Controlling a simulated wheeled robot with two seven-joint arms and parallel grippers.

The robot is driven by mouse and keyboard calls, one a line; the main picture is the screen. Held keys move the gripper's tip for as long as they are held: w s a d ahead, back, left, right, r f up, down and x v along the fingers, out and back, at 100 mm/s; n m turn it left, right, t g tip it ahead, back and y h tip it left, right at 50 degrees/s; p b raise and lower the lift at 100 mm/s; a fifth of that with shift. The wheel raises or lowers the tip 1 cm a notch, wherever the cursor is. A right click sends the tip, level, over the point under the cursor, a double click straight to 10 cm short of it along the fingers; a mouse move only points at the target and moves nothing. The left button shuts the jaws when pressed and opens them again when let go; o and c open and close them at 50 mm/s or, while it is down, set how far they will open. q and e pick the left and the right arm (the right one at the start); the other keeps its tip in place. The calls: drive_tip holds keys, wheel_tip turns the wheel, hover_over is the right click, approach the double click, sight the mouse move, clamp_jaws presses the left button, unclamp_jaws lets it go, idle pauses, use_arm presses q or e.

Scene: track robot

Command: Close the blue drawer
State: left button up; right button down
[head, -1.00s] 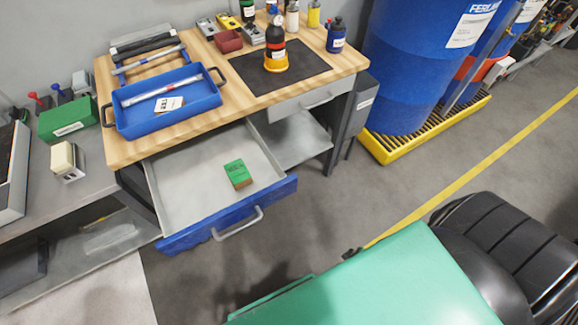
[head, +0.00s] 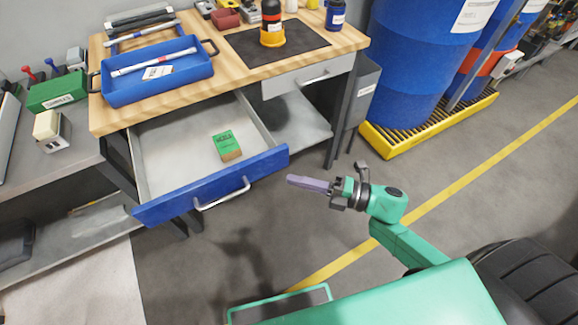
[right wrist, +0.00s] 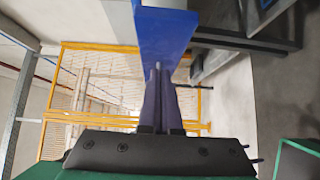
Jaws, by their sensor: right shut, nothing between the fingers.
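The blue drawer (head: 212,188) stands pulled out from under the wooden workbench, with a grey handle (head: 223,194) on its blue front. A green box (head: 227,146) lies inside it. My right gripper (head: 291,180) is shut and empty, just right of the drawer front's right end in the head view, with no clear contact. In the right wrist view, the shut fingers (right wrist: 158,75) point at a blue panel (right wrist: 165,35), which looks like the drawer front. The gap between them is hard to judge. My left gripper is in neither view.
A grey drawer (head: 308,77) under the bench's right side is closed. A blue tray (head: 158,76) and a dark mat (head: 275,42) lie on the bench. Blue barrels (head: 415,65) stand on a yellow pallet (head: 430,128) at right. The floor before the drawer is clear.

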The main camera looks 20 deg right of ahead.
sight(272, 164)
drive_tip(key=w, duration=0.1)
drive_tip(key=w+a, duration=0.1)
drive_tip(key=w, duration=0.2)
drive_tip(key=shift+w+a, duration=0.15)
drive_tip(key=shift+a, duration=0.1)
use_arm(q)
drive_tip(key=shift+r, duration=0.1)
